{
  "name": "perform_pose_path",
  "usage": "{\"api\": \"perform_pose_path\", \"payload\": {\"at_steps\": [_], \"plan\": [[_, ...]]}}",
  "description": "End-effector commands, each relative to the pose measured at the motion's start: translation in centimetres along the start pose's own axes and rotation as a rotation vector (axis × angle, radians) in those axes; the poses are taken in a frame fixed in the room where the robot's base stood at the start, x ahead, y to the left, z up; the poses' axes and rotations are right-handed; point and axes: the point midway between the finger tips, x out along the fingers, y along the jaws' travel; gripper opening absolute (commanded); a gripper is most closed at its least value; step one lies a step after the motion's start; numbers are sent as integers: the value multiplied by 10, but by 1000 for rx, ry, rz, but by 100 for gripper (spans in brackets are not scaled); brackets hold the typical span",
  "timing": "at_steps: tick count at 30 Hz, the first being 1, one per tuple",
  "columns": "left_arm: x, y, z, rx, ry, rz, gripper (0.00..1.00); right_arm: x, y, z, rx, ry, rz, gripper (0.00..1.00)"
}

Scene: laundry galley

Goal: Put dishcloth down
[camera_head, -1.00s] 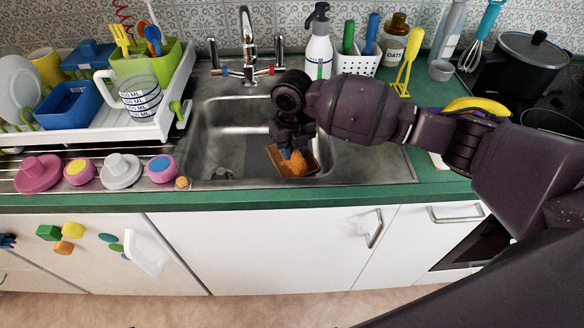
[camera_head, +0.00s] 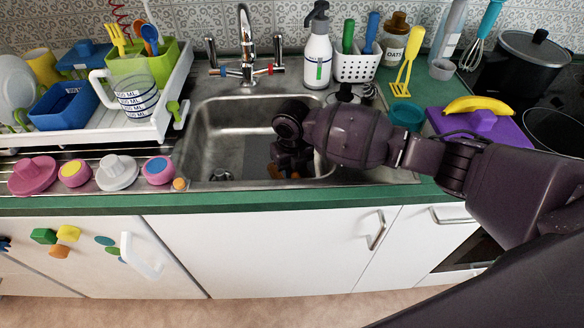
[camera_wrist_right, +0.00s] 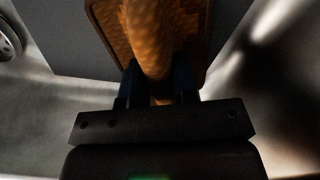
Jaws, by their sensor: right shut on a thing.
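The dishcloth (camera_wrist_right: 150,40) is orange-brown and textured, with a flat darker-edged part and a thick raised fold. My right gripper (camera_wrist_right: 156,82) is shut on this fold in the right wrist view. In the head view my right gripper (camera_head: 290,162) is low inside the steel sink basin (camera_head: 222,125), pointing down. Only small orange bits of the dishcloth (camera_head: 274,171) show there beside the fingers; my wrist hides the rest. I cannot tell whether the cloth touches the basin floor. My left gripper is not in view.
The tap (camera_head: 246,55) stands behind the basin. A dish rack (camera_head: 95,135) is at left, with several pink and white toy-like pieces in front. A soap bottle (camera_head: 318,50), a utensil holder (camera_head: 356,66) and a teal bowl (camera_head: 406,116) stand behind my right arm. The basin's left part is clear.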

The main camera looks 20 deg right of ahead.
Motion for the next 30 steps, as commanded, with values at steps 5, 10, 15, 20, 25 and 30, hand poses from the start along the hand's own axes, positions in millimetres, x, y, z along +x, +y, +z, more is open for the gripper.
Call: {"api": "perform_pose_path", "payload": {"at_steps": [5, 10, 15, 20, 25, 30], "plan": [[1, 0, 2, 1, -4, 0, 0, 3, 0, 0, 0, 1, 0, 36], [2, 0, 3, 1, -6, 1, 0, 3, 0, 0, 0, 0, 0, 52], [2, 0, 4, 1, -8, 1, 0, 2, 0, 0, 0, 0, 0, 52], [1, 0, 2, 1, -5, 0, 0, -6, 0, 1, 0, -3, 0, 52], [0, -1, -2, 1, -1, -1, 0, -32, 0, 1, 0, -5, -1, 52], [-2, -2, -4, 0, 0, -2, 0, -66, 0, 1, -1, -6, -1, 52]]}}
